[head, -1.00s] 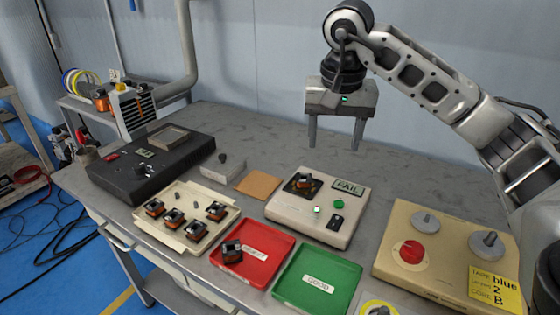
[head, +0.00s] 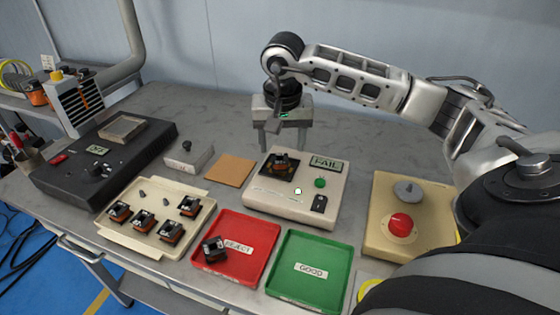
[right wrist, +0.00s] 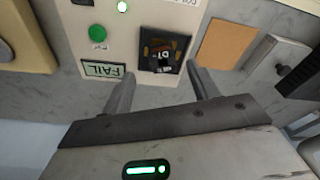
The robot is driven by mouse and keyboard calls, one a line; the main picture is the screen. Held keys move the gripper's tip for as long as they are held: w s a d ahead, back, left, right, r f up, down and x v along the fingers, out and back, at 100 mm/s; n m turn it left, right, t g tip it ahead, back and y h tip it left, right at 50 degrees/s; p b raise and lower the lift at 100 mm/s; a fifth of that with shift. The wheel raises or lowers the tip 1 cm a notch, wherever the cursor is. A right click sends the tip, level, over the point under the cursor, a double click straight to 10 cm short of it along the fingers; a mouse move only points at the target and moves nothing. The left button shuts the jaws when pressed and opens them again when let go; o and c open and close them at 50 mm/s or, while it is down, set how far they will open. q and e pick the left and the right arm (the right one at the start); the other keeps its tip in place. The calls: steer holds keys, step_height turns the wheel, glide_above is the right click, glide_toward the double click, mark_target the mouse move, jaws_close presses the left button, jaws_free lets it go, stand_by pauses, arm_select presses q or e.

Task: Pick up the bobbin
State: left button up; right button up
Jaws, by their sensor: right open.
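A bobbin (head: 282,165) with copper winding and black ends sits in the dark square nest of the beige tester (head: 262,199), whose display reads FAIL. It also shows in the right wrist view (right wrist: 163,52), just beyond the fingertips. My right gripper (head: 282,146) is open and empty, its fingers pointing down behind and above this bobbin, apart from it. In the right wrist view the gripper (right wrist: 160,80) has clear space between its fingers. Another bobbin (head: 214,249) lies in the red REJECT tray (head: 258,265). Several more stand in the cream tray (head: 157,198). My left gripper is not in view.
The green GOOD tray (head: 308,292) is empty. A beige box with a red knob (head: 401,226) stands on the right, partly hidden by my arm. A black machine (head: 60,178) is at left. A brown pad (head: 230,171) lies beside the tester. The table behind is clear.

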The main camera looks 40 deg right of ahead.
mark_target(280, 154)
steer(key=f, duration=0.3)
steer(key=w+f, duration=0.1)
steer(key=shift+d+f+p, duration=0.25)
steer(key=shift+f+p, duration=0.05)
steer(key=shift+f, duration=0.05)
steer(key=c, duration=1.1)
steer(key=shift+c, duration=0.2)
steer(key=shift+r, duration=0.5)
step_height(280, 154, up, 3)
steer(key=shift+a+f+b, duration=0.15)
steer(key=shift+b, duration=0.3)
steer(key=s+a+r, duration=0.9)
steer(key=a, duration=0.1)
steer(key=shift+a+r, duration=0.15)
steer(key=shift+r, duration=0.05)
